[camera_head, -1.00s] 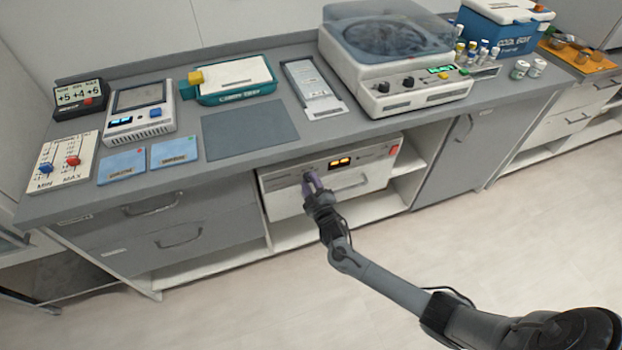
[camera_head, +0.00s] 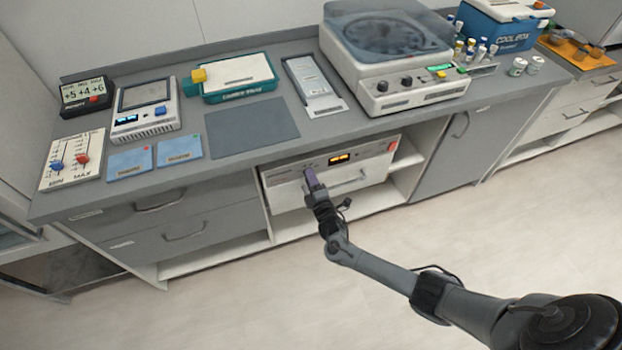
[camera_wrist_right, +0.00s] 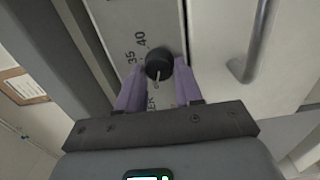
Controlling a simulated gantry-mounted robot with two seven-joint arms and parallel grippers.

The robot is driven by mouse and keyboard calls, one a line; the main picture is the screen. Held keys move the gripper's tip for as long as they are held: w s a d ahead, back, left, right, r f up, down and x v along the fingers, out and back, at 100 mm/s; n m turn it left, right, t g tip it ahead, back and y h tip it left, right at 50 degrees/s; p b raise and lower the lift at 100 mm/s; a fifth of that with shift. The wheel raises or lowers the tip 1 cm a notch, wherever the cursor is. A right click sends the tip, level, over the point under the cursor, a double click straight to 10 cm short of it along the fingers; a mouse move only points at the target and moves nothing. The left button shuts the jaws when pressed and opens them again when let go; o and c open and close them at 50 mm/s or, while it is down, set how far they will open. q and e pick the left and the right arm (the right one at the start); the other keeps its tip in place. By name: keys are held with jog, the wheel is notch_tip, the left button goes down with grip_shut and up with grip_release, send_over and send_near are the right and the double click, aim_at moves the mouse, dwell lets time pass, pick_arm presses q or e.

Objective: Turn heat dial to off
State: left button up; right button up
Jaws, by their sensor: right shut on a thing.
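The heat dial is a round black knob (camera_wrist_right: 158,64) on the white front panel of the warming unit (camera_head: 285,198) under the counter. In the right wrist view its pale pointer line is toward the lower left, and the printed marks 35 and 40 show beside it. My right gripper (camera_wrist_right: 160,70) has its two purple fingers on either side of the knob, shut on it. In the head view the right gripper (camera_head: 309,178) is at the unit's front and hides the dial. My left gripper is not in view.
The unit has a lit orange display (camera_head: 339,159), a red switch (camera_head: 393,146) and a handle (camera_head: 350,184), which also shows in the wrist view (camera_wrist_right: 258,40). It sits in an open bay between grey drawers (camera_head: 170,230) and a cabinet door (camera_head: 450,150). The floor in front is clear.

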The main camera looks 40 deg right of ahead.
dwell(0.3)
jog(key=o, duration=1)
jog(key=p+v, duration=0.3)
jog(key=v, duration=0.8)
jog(key=shift+f, duration=0.1)
